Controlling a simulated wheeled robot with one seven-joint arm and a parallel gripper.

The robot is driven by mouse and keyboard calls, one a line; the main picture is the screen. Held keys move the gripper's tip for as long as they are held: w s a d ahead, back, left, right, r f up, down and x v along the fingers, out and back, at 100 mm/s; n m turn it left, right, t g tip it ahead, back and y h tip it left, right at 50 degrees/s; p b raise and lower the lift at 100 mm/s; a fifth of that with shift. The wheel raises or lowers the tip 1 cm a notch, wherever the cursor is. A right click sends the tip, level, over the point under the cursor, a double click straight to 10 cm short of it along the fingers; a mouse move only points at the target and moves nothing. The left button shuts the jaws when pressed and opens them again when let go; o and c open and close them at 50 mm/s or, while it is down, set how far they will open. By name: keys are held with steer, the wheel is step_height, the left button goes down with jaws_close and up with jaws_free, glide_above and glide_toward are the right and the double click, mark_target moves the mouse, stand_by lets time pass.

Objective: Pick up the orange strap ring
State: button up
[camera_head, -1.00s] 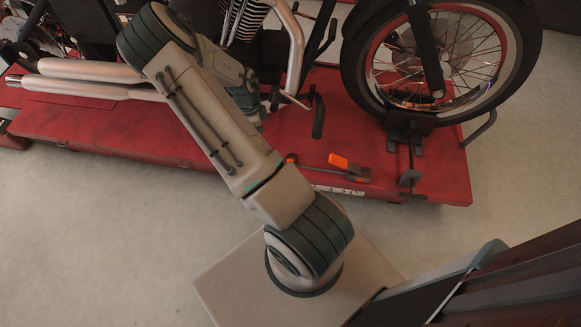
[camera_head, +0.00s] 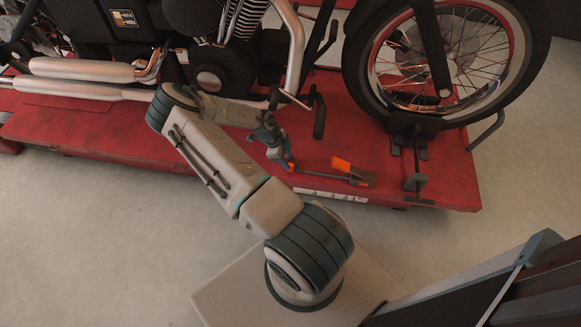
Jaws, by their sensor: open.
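On the red lift platform lies a dark bar-like tool with an orange block (camera_head: 341,164) near its right end. A small orange piece (camera_head: 291,166) shows right at my gripper's fingertips, near the tool's left end. I cannot tell which orange part is the strap ring, as no clear ring shape shows at this size. My gripper (camera_head: 286,162) is open and points down over the platform, left of the orange block. I cannot tell whether the small orange piece is between the fingers, or whether they touch it.
The red lift platform (camera_head: 100,135) carries a motorcycle, whose front wheel (camera_head: 385,75) stands in a dark wheel chock (camera_head: 418,150) at the right. A dark pedal or footpeg (camera_head: 319,118) and chrome pipes (camera_head: 293,50) hang close behind my gripper. Grey floor lies in front.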

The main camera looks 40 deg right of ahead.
mark_target(290, 164)
steer(key=b+x, duration=0.1)
steer(key=x, duration=0.3)
steer(key=shift+a+f, duration=0.1)
steer(key=shift+f, duration=0.2)
steer(key=shift+w, duration=0.1)
jaws_close()
steer(key=shift+r, duration=0.1)
